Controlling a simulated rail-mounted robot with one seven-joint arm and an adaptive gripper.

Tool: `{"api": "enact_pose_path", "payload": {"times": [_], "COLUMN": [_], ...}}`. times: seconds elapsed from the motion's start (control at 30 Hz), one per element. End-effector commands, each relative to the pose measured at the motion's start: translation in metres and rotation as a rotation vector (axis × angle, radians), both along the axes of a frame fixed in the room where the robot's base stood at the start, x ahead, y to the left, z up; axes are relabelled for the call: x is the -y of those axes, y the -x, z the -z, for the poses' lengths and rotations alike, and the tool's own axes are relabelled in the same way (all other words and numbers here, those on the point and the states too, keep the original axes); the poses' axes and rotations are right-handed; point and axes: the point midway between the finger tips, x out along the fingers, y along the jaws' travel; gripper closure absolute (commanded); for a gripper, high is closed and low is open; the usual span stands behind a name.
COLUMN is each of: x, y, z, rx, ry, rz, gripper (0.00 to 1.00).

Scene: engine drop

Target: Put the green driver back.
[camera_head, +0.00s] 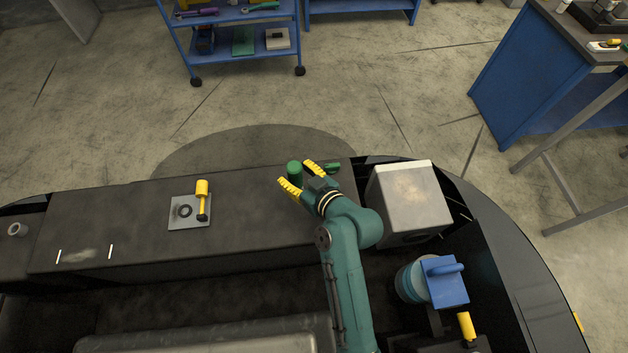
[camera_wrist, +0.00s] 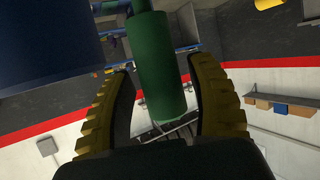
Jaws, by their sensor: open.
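A green cylinder (camera_head: 294,171), which looks like the green driver's handle, stands at the far edge of the dark ledge. My gripper (camera_head: 295,174) is open, with one yellow finger on each side of it. In the wrist view the green handle (camera_wrist: 161,70) lies between the two spread fingers (camera_wrist: 163,95), with a gap on at least the right side. Its shaft and lower end are hidden or unclear. A small dark green piece (camera_head: 331,167) shows just right of the gripper; I cannot tell whether it belongs to the driver.
A yellow-handled driver (camera_head: 202,198) is at a grey plate (camera_head: 182,222) on the ledge. A metal box (camera_head: 408,197) stands close right of my arm, with a blue-topped canister (camera_head: 443,281) in front. A blue tool cart (camera_head: 242,17) stands behind. The ledge between plate and gripper is clear.

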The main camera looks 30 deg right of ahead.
Motion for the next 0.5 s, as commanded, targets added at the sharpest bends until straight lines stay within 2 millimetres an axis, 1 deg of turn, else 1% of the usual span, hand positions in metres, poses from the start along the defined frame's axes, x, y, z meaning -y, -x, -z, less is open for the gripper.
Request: {"api": "enact_pose_path", "payload": {"times": [0.07,0.17,0.5], "x": [0.0,0.003,0.011], "y": [0.0,0.014,0.099], "z": [0.007,-0.004,-0.037], "rx": [-0.001,0.001,0.0], "ry": [0.0,0.0,0.0], "rz": [0.0,0.003,0.005], "gripper": [0.43,0.43,0.43]}}
